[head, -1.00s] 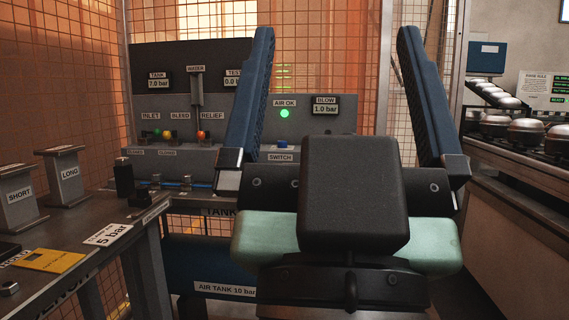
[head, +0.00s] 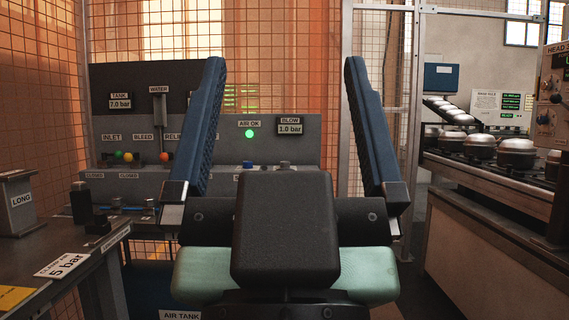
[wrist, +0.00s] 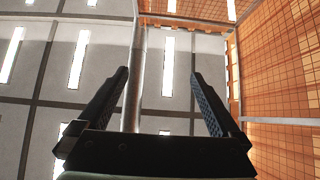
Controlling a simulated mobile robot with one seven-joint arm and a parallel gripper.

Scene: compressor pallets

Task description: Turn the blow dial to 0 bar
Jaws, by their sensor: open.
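The blow readout (head: 290,125) shows 1.0 bar on the grey control panel (head: 310,150). A small dark knob (head: 284,165) sits below it, just above the top of my gripper body; I cannot tell whether it is the blow dial, and its lower part is hidden. A blue knob (head: 247,164) is left of it. My gripper (head: 285,60) is open and empty, fingers pointing up, in front of the panel and apart from it. In the wrist view my gripper (wrist: 160,72) has only ceiling and mesh between its fingers.
A bench (head: 80,265) with a 5 bar card (head: 62,265) is at the left. A mesh fence (head: 300,45) stands behind the panel. A conveyor (head: 490,190) with metal domes is at the right. A green AIR OK light (head: 249,133) is lit.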

